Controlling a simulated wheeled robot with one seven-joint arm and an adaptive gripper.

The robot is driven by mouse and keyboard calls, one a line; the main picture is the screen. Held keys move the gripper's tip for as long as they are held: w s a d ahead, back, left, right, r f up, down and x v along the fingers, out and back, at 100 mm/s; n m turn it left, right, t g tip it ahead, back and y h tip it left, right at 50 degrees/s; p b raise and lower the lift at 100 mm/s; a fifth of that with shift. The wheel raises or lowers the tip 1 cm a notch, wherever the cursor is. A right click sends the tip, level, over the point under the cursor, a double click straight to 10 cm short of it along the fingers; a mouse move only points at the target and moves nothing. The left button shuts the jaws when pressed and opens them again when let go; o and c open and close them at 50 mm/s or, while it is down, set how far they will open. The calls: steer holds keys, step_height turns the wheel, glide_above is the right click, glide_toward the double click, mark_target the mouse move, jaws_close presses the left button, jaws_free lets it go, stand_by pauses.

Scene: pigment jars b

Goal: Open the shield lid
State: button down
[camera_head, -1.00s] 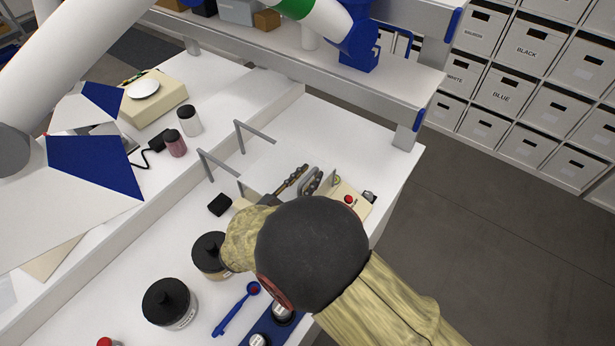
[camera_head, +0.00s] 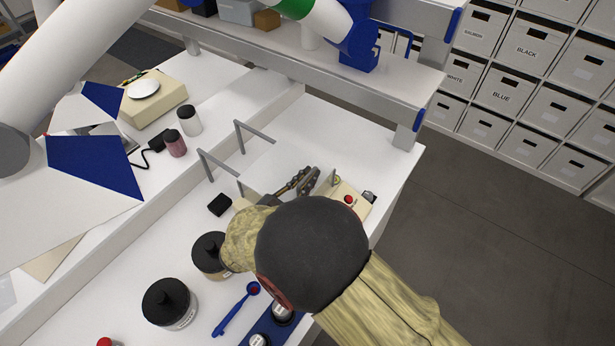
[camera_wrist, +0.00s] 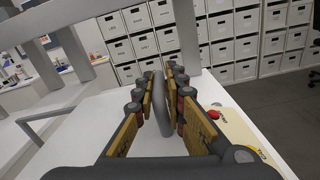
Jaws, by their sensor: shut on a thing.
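My gripper (camera_head: 304,183) is at the right part of the white bench, past the dark, rounded wrist of my arm. In the wrist view, my gripper (camera_wrist: 162,105) is shut on a grey upright handle (camera_wrist: 161,100), with one finger on each side of it. This looks like the shield lid's handle; the lid panel itself is hard to make out, perhaps clear. Grey bent rails (camera_head: 219,165) stand to the left of the gripper, and one also shows in the wrist view (camera_wrist: 45,115).
A cream control box with a red button (camera_head: 349,199) stands just right of the gripper. Black-lidded jars (camera_head: 170,303), a blue scoop (camera_head: 236,309) and a small black block (camera_head: 219,204) lie nearer. A shelf (camera_head: 330,62) runs behind.

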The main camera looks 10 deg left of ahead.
mark_target(259, 159)
steer(key=w+a, duration=0.2)
steer(key=a, duration=0.3)
steer(key=w+a+b, duration=0.1)
steer(key=w+a, duration=0.1)
steer(key=a, duration=0.4)
steer(key=w+a+b, duration=0.1)
steer(key=w+a, duration=0.1)
steer(key=a, duration=0.3)
steer(key=shift+w+a, duration=0.2)
steer(key=shift+w, duration=0.15)
steer(key=c, duration=1.9)
jaws_free()
steer(key=v, duration=1.2)
